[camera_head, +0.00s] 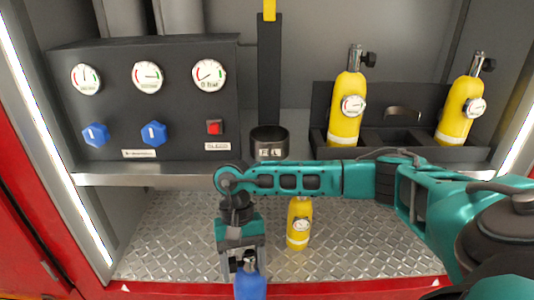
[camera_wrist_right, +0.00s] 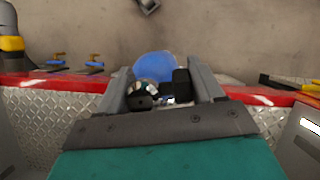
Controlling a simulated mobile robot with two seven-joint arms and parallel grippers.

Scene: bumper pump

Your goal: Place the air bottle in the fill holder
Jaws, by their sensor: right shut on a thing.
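My right gripper (camera_head: 245,268) points down over the front edge of the bay floor and is shut on the neck of a blue bottle (camera_head: 250,286). The bottle's body runs out of the bottom of the head view. In the right wrist view the blue bottle (camera_wrist_right: 155,68) shows between the two fingers (camera_wrist_right: 165,92), with its dark valve and round gauge close to the gripper. The fill holder (camera_head: 269,141) is a dark, open round cup labelled FILL beside the gauge panel, and I see nothing in it. My left gripper is not in view.
A yellow bottle (camera_head: 300,225) stands on the metal bay floor behind my right arm. Two yellow bottles (camera_head: 347,108) (camera_head: 460,110) stand in the dark rack (camera_head: 405,138) at right. The gauge panel (camera_head: 150,105) with blue knobs and a red switch fills the left. A red edge (camera_head: 300,288) borders the floor.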

